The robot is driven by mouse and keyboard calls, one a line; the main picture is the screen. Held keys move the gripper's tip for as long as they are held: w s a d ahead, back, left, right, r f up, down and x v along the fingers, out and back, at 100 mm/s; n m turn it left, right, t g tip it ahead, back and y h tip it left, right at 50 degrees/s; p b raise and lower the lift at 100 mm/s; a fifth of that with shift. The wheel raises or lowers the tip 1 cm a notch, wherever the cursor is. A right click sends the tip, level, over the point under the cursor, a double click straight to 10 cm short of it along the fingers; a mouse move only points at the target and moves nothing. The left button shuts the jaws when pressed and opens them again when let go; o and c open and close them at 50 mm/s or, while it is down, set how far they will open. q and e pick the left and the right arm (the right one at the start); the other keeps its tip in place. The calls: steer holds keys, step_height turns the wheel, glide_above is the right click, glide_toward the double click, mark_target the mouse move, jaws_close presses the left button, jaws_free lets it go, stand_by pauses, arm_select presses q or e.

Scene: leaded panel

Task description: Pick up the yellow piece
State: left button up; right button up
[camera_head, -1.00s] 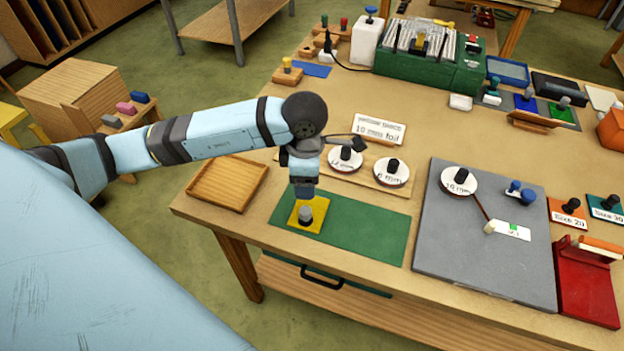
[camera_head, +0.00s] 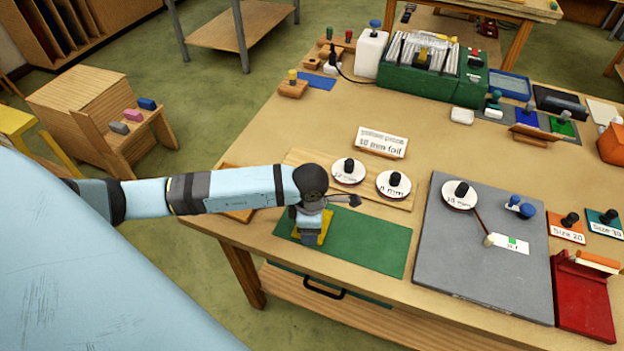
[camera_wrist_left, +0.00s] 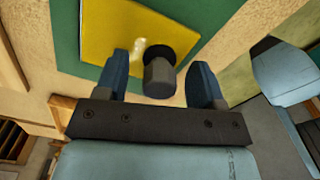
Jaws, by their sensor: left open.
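The yellow piece (camera_head: 326,228) lies on the left part of the green mat (camera_head: 370,245), mostly hidden by my left gripper (camera_head: 311,236) in the head view. In the left wrist view the yellow piece (camera_wrist_left: 115,35) is a flat plate with a grey knob (camera_wrist_left: 159,75) standing on it. My left gripper (camera_wrist_left: 167,85) is open, with one blue finger on each side of the knob. I see a gap between the knob and each finger. My right gripper is not in view.
A wooden tray (camera_head: 240,215) is partly hidden behind my left arm. A board with two white foil discs (camera_head: 348,171) stands just behind the mat. A grey board (camera_head: 460,260) lies to the right. The mat's right half is clear.

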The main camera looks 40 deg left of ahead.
arm_select(q)
steer(key=shift+c, duration=0.4)
steer(key=c, duration=0.9)
step_height(320, 180, up, 20)
steer(key=b, duration=0.3)
steer(key=shift+o, duration=0.6)
steer(key=shift+c, duration=0.5)
